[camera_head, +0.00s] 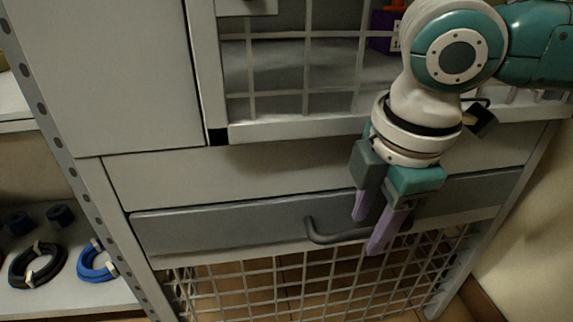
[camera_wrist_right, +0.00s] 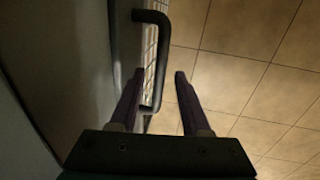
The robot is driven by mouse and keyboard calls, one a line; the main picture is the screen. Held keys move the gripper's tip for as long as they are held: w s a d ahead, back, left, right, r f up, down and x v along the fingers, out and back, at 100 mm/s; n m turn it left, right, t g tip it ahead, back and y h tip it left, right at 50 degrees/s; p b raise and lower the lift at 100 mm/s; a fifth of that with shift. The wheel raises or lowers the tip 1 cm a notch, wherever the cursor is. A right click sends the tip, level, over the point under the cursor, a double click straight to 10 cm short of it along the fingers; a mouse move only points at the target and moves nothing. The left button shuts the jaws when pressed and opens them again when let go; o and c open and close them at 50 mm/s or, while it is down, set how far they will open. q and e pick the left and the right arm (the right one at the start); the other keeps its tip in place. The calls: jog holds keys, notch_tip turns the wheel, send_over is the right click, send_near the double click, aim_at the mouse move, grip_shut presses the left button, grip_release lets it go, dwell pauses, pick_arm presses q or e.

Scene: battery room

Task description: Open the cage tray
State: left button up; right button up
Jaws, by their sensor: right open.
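The cage tray (camera_head: 215,226) is a dark grey drawer front across the cage, below a light panel, and it looks shut. Its dark bar handle (camera_head: 325,238) sticks out near the middle of the front. My right gripper (camera_head: 368,232) is open, with purple fingers pointing down at the right part of the handle. In the right wrist view the handle (camera_wrist_right: 151,17) runs along the left, and its near end lies close to the left finger of my gripper (camera_wrist_right: 155,88). I cannot tell whether they touch. My left gripper is not in view.
A wire mesh door (camera_head: 305,75) is above the tray, with a purple box (camera_head: 381,30) behind it. More mesh (camera_head: 290,285) is below. A shelf at left holds black (camera_head: 38,265) and blue (camera_head: 95,262) cable coils. Tiled floor (camera_wrist_right: 245,60) lies clear in front.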

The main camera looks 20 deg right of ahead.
grip_shut()
dwell(0.3)
dwell(1.1)
